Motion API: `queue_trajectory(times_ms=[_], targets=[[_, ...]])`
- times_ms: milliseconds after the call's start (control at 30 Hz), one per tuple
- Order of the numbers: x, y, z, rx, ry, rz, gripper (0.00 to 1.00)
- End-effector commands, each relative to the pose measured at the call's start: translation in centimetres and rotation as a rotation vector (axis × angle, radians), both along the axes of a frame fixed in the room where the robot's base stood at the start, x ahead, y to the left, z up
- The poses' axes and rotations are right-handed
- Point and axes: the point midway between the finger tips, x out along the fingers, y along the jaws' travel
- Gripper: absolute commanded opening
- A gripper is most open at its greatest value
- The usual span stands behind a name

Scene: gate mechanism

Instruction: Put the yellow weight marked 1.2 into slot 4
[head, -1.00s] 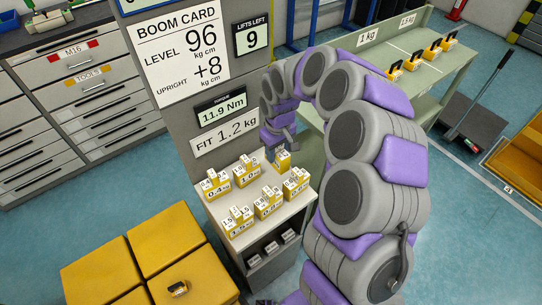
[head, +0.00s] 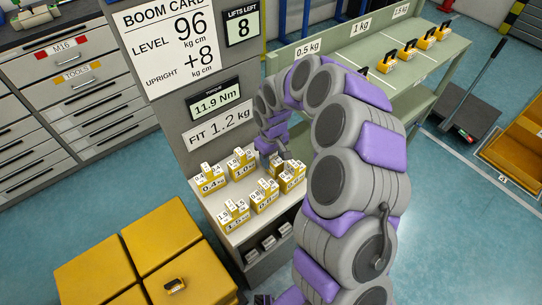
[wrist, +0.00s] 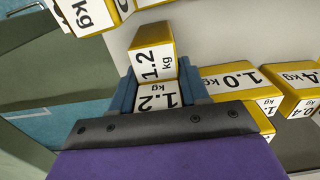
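The yellow weight marked 1.2 (wrist: 153,62) shows in the wrist view with white labels on its faces. It sits between the two blue fingers of my gripper (wrist: 160,88), which look closed against its sides. In the head view my gripper (head: 283,153) is low at the back right of the weight shelf (head: 238,236), and the weight is mostly hidden there. I cannot tell whether the weight is clear of the shelf.
Other yellow weights stand close by, including 1.0 (head: 241,165), 0.4 (head: 212,180) and 1.5 (head: 233,215). A panel (head: 215,119) reads FIT 1.2 kg. A green bench (head: 395,62) holds several yellow weights. Large yellow blocks (head: 160,228) stand at the lower left.

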Motion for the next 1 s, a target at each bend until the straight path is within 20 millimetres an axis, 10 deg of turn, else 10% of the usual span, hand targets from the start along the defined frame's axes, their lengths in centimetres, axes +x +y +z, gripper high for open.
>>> queue_trajectory(times_ms=[267, 567, 1000], targets=[[0.1, 0.0, 0.0, 0.0, 0.0, 0.0, 0.71], [0.1, 0.0, 0.3, 0.0, 0.0, 0.0, 0.71], [0.1, 0.0, 8.1, -0.002, -0.001, 0.0, 0.71]])
